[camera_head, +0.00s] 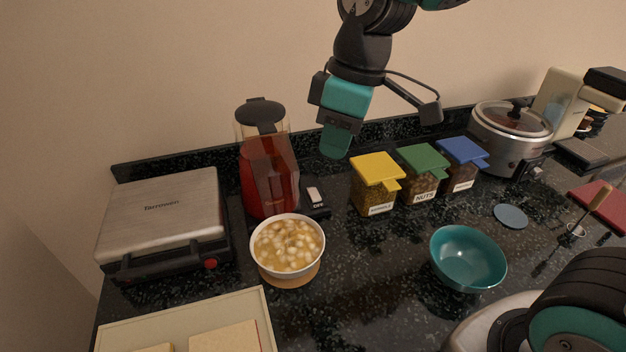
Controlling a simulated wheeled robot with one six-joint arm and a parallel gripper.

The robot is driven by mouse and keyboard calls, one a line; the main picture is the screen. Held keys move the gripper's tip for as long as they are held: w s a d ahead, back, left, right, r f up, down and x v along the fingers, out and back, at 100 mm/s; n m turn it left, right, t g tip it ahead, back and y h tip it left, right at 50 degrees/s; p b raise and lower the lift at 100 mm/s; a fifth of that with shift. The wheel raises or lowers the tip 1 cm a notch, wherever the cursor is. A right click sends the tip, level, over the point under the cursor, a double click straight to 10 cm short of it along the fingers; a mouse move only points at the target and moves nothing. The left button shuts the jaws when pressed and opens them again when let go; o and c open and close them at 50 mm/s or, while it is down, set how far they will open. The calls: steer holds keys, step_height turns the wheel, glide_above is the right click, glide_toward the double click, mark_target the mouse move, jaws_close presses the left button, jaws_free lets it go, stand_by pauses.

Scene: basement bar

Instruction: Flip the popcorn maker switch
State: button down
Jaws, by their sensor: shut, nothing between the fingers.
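The popcorn maker (262,165) is red with a dark cap and clear upper part, and stands at the back left of the dark counter. A small switch (315,194) with a white rocker and a label that seems to read "OFF" sits on a black base at its right side. My gripper (335,150) hangs above and right of the switch, pointing down, apart from it. It is shut and empty. The fingertips show as one teal block in front of the back ledge.
A white bowl of popcorn (287,247) stands in front of the popcorn maker. A grill press (162,220) is at left. Yellow-, green- and blue-lidded jars (375,185) stand right of the switch. A teal bowl (467,258) is front right, a slow cooker (508,140) back right.

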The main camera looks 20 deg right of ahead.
steer(key=w+d+f+n+h+b, duration=0.1)
steer(key=w+d+f+n, duration=0.2)
steer(key=w, duration=0.8)
steer(key=n+h+b, duration=0.1)
steer(key=n, duration=0.3)
glide_above(316, 188)
step_height(316, 188, down, 8)
steer(key=shift+r, duration=0.2)
step_height(316, 188, down, 13)
steer(key=p, duration=0.3)
steer(key=shift+f+p, duration=0.15)
steer(key=shift+p, duration=0.2)
steer(key=shift+f, duration=0.35)
steer(key=shift+f+b, duration=0.2)
steer(key=shift+b, duration=0.1)
steer(key=shift+r, duration=0.15)
